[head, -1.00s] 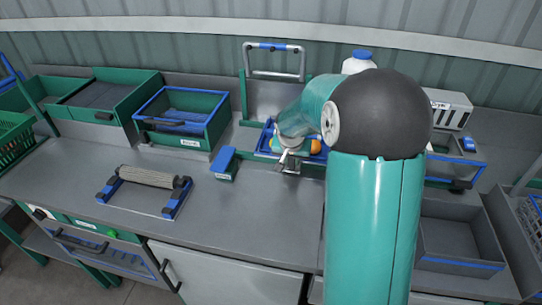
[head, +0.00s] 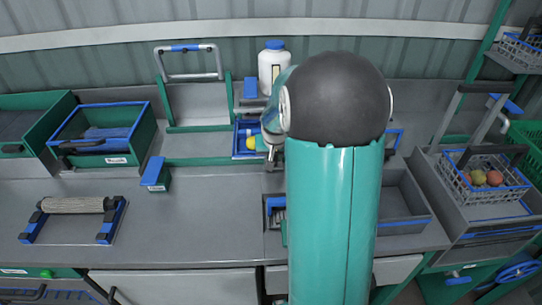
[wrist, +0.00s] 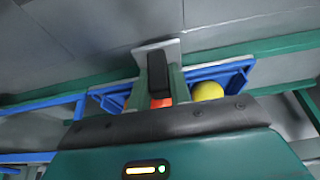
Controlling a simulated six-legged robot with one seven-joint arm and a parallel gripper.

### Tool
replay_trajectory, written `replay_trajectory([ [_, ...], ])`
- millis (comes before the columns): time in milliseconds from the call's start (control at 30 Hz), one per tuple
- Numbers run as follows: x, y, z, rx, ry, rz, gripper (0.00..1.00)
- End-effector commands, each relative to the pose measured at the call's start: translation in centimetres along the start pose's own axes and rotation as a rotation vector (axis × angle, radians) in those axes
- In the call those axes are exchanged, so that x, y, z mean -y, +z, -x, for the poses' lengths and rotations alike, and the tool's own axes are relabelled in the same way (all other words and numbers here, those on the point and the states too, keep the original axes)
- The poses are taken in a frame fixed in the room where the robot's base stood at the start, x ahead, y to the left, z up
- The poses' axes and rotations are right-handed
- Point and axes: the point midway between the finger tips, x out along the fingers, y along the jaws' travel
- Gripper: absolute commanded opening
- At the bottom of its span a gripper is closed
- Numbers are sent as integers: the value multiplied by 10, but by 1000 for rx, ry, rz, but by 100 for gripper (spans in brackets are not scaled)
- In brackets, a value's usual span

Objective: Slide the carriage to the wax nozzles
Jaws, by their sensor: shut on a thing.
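The carriage is a blue tray (head: 237,143) on green rails at the back of the bench, partly hidden behind my arm. It holds yellow and orange-red fruit. My gripper (head: 272,160) is at its front side. In the wrist view my gripper (wrist: 157,80) is shut on the carriage at a dark upright grip, and the blue tray (wrist: 232,70) spreads to either side behind it. A grey bar with a blue block (head: 250,88), beside a white bottle (head: 272,68) with a blue cap, stands behind the carriage; I cannot tell whether these are the wax nozzles.
A metal hoop (head: 187,47) stands over the rails at the left. A blue-topped block (head: 155,173) sits before the rails. A roller stand (head: 75,205) is at front left, a grey bin (head: 405,205) right of my arm, and a wire basket (head: 487,195) farther right.

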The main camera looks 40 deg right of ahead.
Motion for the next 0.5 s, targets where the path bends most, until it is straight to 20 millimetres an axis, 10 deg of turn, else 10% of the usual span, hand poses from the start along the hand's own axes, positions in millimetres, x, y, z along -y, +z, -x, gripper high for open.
replay_trajectory([
  [233, 1, 0, 0, -1, 1, 0, 0],
  [267, 1, 0, 0, -1, 1, 0, 24],
  [333, 1, 0, 0, -1, 1, 0, 38],
  [500, 1, 0, 0, -1, 0, 0, 42],
])
